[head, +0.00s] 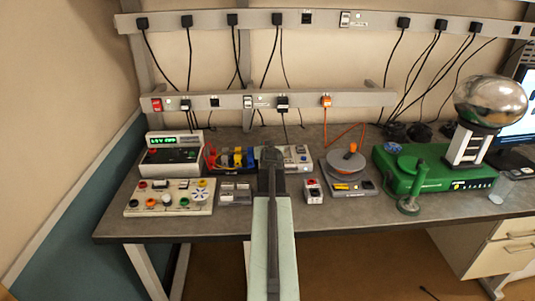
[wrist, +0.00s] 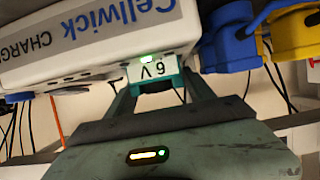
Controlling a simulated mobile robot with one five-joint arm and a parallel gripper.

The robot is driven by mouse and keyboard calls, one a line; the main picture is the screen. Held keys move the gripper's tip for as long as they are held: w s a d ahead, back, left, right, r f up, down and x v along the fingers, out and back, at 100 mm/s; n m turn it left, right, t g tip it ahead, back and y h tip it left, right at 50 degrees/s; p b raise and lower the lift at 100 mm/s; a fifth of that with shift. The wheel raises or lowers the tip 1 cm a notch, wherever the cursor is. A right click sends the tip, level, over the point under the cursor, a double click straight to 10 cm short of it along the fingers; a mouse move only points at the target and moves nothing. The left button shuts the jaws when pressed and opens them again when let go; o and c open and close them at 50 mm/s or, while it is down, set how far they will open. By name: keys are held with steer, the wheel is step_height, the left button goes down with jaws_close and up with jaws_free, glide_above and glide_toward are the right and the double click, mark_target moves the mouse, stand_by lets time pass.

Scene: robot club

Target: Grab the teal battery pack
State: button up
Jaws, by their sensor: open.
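The teal battery pack (wrist: 152,70) with a white "6 V" label shows in the wrist view, at the edge of a white Cellwick charger (wrist: 90,40). My gripper (wrist: 160,88) is open, with its dark fingers on either side of the pack; I cannot tell whether they touch it. In the head view my gripper (head: 271,155) reaches over the bench in front of the charger (head: 298,157). My arm hides the pack there.
Blue and yellow connectors (head: 238,158) stand close left of the gripper. A power supply (head: 174,154) and control panel (head: 170,198) are further left. A socket rail (head: 300,100) runs behind.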

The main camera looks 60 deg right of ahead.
jaws_close()
